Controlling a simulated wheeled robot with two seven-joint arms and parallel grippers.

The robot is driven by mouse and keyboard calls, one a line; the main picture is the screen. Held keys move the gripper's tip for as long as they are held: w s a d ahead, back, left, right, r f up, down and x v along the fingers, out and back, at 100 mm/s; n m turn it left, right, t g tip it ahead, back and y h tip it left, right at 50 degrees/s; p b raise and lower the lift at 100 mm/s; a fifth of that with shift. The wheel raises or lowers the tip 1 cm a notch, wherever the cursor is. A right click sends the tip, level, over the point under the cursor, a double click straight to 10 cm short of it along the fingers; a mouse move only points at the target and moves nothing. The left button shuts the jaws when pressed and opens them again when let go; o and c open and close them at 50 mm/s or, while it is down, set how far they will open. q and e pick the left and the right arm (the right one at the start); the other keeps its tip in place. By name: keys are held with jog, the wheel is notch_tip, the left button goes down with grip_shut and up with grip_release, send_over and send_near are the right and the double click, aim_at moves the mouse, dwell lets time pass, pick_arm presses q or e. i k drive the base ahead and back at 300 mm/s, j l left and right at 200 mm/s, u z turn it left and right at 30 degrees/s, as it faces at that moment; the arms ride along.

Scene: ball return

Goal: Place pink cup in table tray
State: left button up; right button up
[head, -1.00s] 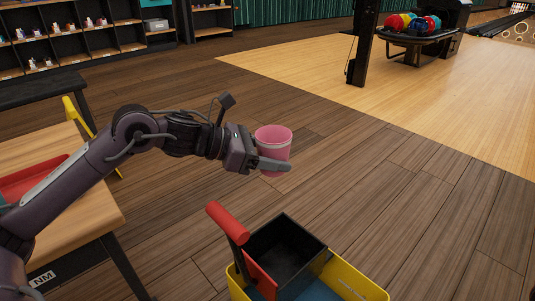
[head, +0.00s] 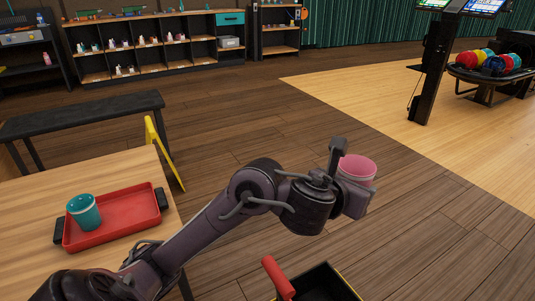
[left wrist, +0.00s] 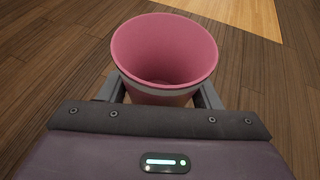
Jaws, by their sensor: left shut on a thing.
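The pink cup (head: 357,168) is upright and held in the air above the floor, right of the table. My left gripper (head: 358,186) is shut on it, with the arm partly hiding the grip in the head view. In the left wrist view the empty pink cup (left wrist: 164,52) sits between the two fingers of my left gripper (left wrist: 163,95). A red tray (head: 118,222) with dark handles lies on the wooden table at the left. A teal cup (head: 84,213) stands in its left part, and the tray's right part is bare. My right gripper is not in view.
The wooden table (head: 40,195) has free top around the tray. A dark bench (head: 85,118) and a yellow floor sign (head: 163,152) stand behind it. A black bin (head: 325,285) with a red handle (head: 277,275) is below the arm. Shelves (head: 150,50) line the back.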

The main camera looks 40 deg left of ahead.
aim_at(126, 213)
jog(key=l+z, duration=0.35)
jog(key=i+l+z, duration=0.1)
jog(key=l+z, duration=0.2)
jog(key=i+l+z, duration=0.1)
jog(key=i+l, duration=1.25)
jog(key=i+j+u, duration=0.2)
jog(key=i+u, duration=0.75)
jog(key=i+l+u, duration=0.1)
jog(key=i+u, duration=0.4)
jog(key=i+l+u, duration=0.3)
jog(key=u, duration=0.15)
jog(key=i+j+u, duration=0.3)
jog(key=i+u, duration=0.7)
jog(key=i, duration=0.25)
jog(key=i+l+u, duration=0.2)
jog(key=i+u, duration=0.3)
jog(key=i, duration=0.15)
jog(key=i+j+u, duration=0.2)
jog(key=i+u, duration=0.25)
jog(key=i+j+u, duration=0.1)
jog(key=i+u, duration=0.15)
jog(key=u, duration=0.2)
jog(key=i+u, duration=0.5)
jog(key=i+l+u, duration=0.2)
jog(key=u, duration=0.25)
jog(key=i+u, duration=0.3)
jog(key=i, duration=0.45)
